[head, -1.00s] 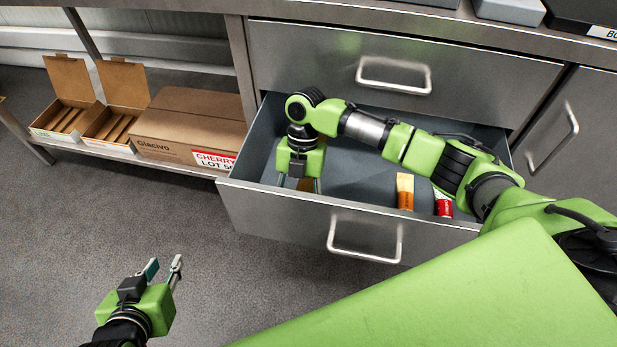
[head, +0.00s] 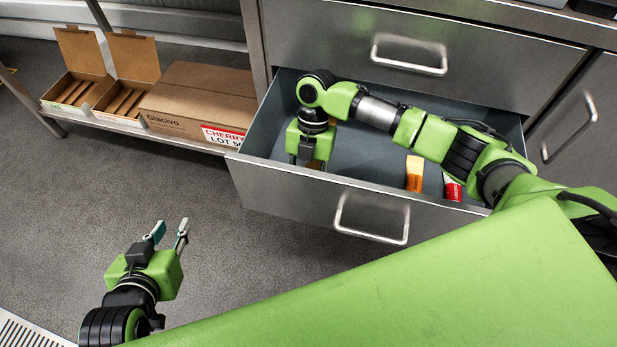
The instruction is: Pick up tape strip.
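No tape strip can be made out clearly. My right gripper (head: 308,164) points down into the open drawer (head: 320,190), at its left end. Its fingertips are largely hidden behind the drawer's front panel, so what lies between them cannot be seen. My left gripper (head: 172,232) is open and empty above the floor, in front of the drawer unit and apart from everything.
An orange and white packet (head: 414,173) and a red and white item (head: 452,188) are in the drawer's right part. A closed carton (head: 190,105) and two open boxes (head: 122,100) (head: 77,90) stand on the low shelf at left. The grey floor is clear.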

